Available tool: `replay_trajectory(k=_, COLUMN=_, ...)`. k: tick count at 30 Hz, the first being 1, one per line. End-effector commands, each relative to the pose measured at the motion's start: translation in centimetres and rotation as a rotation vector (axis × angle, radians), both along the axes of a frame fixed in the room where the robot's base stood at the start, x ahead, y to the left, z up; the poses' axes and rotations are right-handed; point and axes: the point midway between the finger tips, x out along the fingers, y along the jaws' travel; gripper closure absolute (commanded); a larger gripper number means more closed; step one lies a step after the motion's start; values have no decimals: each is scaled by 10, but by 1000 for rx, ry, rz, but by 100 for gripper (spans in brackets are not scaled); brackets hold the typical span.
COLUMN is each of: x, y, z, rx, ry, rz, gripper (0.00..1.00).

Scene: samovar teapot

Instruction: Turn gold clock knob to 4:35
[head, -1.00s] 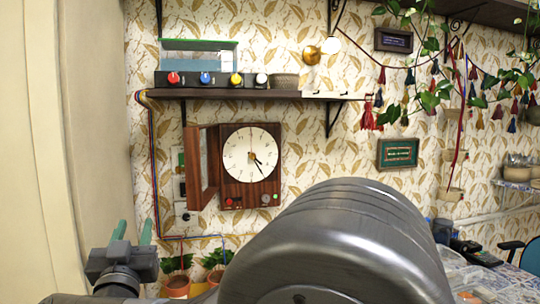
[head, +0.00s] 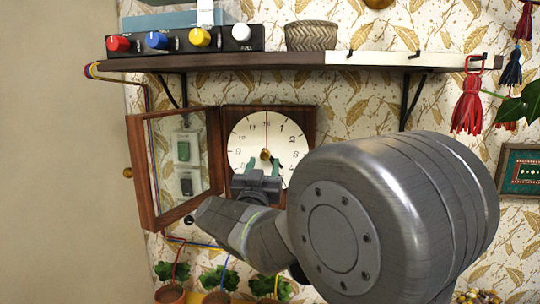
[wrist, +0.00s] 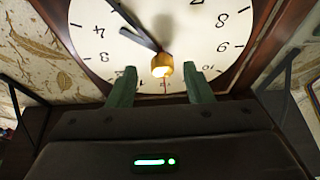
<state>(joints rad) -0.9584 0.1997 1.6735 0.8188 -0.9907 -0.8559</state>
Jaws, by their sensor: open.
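The wooden wall clock (head: 230,117) has a white face (head: 290,140) with a gold knob (head: 265,154) at its centre. The face is inverted in the wrist view, where the gold knob (wrist: 162,68) lies between my gripper's fingertips (wrist: 160,74). My gripper is open, with a green finger on either side of the knob and a gap at each side. Two dark hands (wrist: 140,35) point close together to the upper left, towards the face's lower right when upright. A thin red hand points at 12. In the head view my gripper (head: 263,168) covers the face's lower part.
The clock's glass door (head: 140,170) stands open to the left. A shelf (head: 290,60) above holds a box with coloured knobs (head: 180,40) and a basket (head: 312,36). Potted plants (head: 215,278) stand below. My arm hides the area right of the clock.

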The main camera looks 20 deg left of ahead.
Motion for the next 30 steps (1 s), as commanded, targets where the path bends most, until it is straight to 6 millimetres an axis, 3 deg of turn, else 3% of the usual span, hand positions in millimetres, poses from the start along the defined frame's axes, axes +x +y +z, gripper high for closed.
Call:
replay_trajectory(k=6, x=21, y=5, z=10, rx=1, ry=0, rz=-1, gripper=54)
replay_trajectory(k=16, x=24, y=6, z=10, rx=1, ry=-1, rz=0, gripper=54)
replay_trajectory(k=17, x=24, y=6, z=10, rx=1, ry=-1, rz=0, gripper=56)
replay_trajectory(k=23, x=24, y=6, z=10, rx=1, ry=-1, rz=0, gripper=95)
replay_trajectory(k=30, x=24, y=6, z=10, rx=13, ry=2, rz=0, gripper=98)
